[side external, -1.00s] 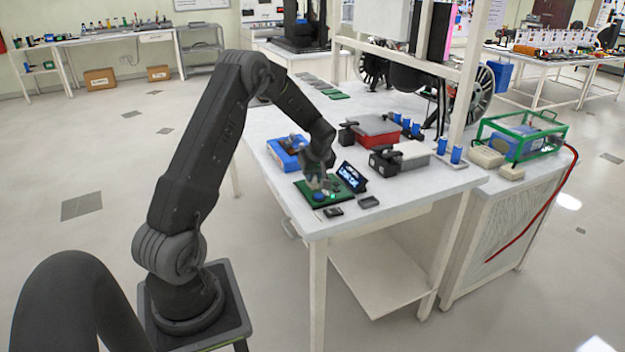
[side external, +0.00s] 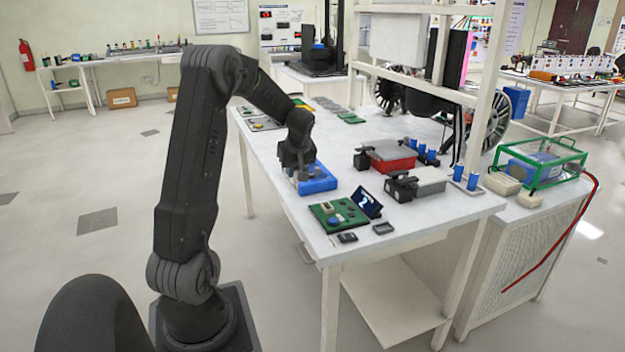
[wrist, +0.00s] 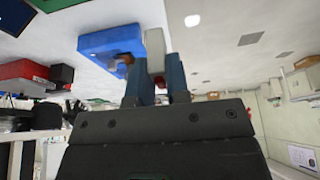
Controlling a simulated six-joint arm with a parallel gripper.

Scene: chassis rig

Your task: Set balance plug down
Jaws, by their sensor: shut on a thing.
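My gripper (side external: 298,172) is at the near left side of the blue box (side external: 320,183) on the white table. In the wrist view my gripper's two blue fingers (wrist: 156,72) are shut on a small pale grey-white piece, which I take to be the balance plug (wrist: 154,45). The plug is beside the blue box (wrist: 105,42), overlapping its edge in that view; I cannot tell whether it touches the box or table. An orange-brown part (wrist: 122,66) shows at the box. In the side view my gripper hides the plug.
A green board (side external: 330,222) with a pale block and a small screen (side external: 367,202) stand nearer the front corner. Red (side external: 390,155) and grey (side external: 428,180) boxes with black clamps sit to the right. Small dark pieces (side external: 383,228) lie near the front edge.

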